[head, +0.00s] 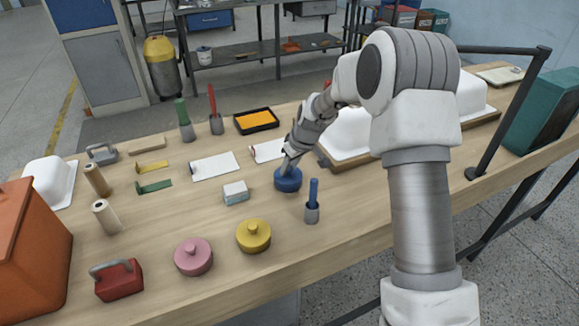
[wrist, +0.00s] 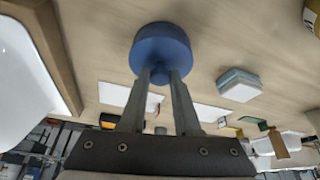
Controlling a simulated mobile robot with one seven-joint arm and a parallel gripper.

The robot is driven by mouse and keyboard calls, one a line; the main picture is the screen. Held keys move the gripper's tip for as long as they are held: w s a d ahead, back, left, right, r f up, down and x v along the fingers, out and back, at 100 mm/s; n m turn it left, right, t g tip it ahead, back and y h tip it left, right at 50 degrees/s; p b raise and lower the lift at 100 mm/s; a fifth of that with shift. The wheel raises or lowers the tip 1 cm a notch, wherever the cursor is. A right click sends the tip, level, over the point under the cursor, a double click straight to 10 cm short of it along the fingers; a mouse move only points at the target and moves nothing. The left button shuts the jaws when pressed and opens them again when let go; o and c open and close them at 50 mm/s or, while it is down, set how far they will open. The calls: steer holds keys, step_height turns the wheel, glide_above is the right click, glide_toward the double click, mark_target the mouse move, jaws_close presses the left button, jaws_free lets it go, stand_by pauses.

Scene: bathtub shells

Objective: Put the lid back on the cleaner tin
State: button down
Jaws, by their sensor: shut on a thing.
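A round blue piece with a knob (head: 288,182), shaped like the pink and yellow lidded tins, is at the middle of the bench. My gripper (head: 290,164) comes down on it from above. In the wrist view, my gripper's two fingers (wrist: 160,80) are closed on the knob of the blue piece (wrist: 160,48). I cannot tell whether the blue piece is a lid alone or a lid seated on a tin, nor whether it touches the bench. A yellow tin (head: 253,237) and a pink tin (head: 193,257), both with knobs on top, stand nearer the front.
A grey cup with a blue handle (head: 312,207) stands front right of my gripper. A pale sponge block (head: 236,192) lies to its left. White tub shells (head: 350,134) on wooden boards stand behind right. A red block (head: 119,280) is front left. Bench between pieces is bare.

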steer(key=shift+c, duration=0.3)
jaws_free()
stand_by(0.3)
steer(key=shift+r+p, duration=1.8)
steer(key=shift+r, duration=1.75)
steer(key=shift+c, duration=0.3)
jaws_close()
